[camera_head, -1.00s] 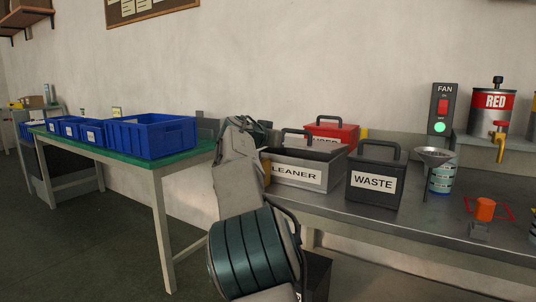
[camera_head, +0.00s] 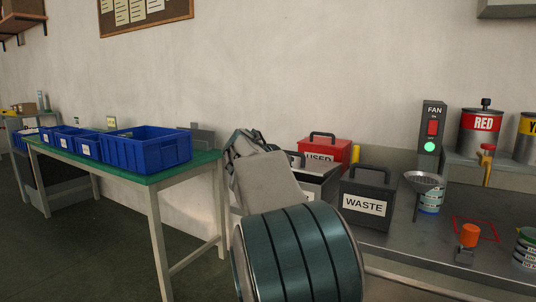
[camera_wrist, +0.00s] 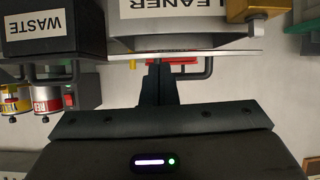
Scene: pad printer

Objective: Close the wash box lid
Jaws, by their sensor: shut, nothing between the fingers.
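The grey box labelled CLEANER, which I take as the wash box, is mostly behind my arm in the head view (camera_head: 318,184). In the wrist view, which is upside down, its front (camera_wrist: 185,28) spans the top. A thin pale plate, apparently its lid (camera_wrist: 225,53), shows nearly edge-on along the box's upper rim, with a dark handle (camera_wrist: 208,68) beyond it. I cannot tell how far the lid is open. My gripper (camera_wrist: 159,66) is shut and empty, its fingertips close to the lid's edge; contact is unclear. The arm hides the gripper in the head view.
The dark WASTE box (camera_head: 367,207) stands right beside the CLEANER box, and the red USED box (camera_head: 326,150) behind it. A funnel (camera_head: 424,181) and an orange part (camera_head: 469,236) are farther right on the bench. Blue bins (camera_head: 148,149) stand on the left table.

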